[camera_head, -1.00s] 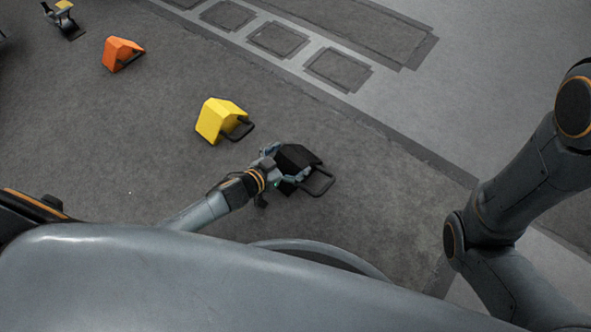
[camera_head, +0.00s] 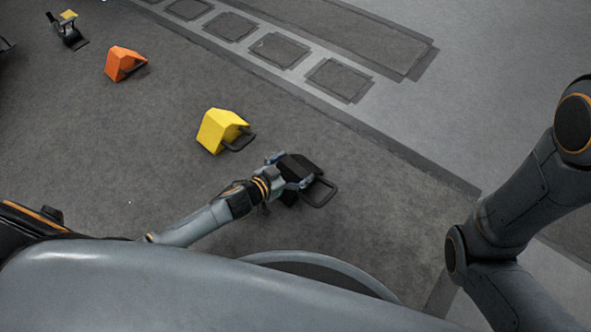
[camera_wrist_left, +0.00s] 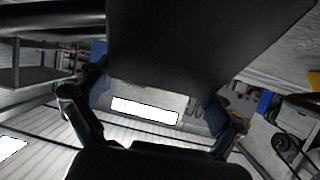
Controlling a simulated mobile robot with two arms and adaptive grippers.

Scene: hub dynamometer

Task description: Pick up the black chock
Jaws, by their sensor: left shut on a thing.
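The black chock (camera_head: 298,167) is in the lower middle of the head view, with its dark loop handle (camera_head: 322,193) pointing to the lower right. My left gripper (camera_head: 290,180) reaches it from the left and is shut on it. Its fingers partly hide the chock. In the left wrist view the chock (camera_wrist_left: 195,45) is a large dark block across the upper middle, with the left gripper's fingers (camera_wrist_left: 157,98) on either side. I cannot tell clearly how far it is above the floor. My right gripper is out of the frames.
A yellow chock (camera_head: 221,129) stands up and left of the black one, and an orange chock (camera_head: 122,62) stands farther off. Another chock with a yellow top (camera_head: 68,28) is at the upper left. Bare dark floor (camera_head: 400,220) lies to the right.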

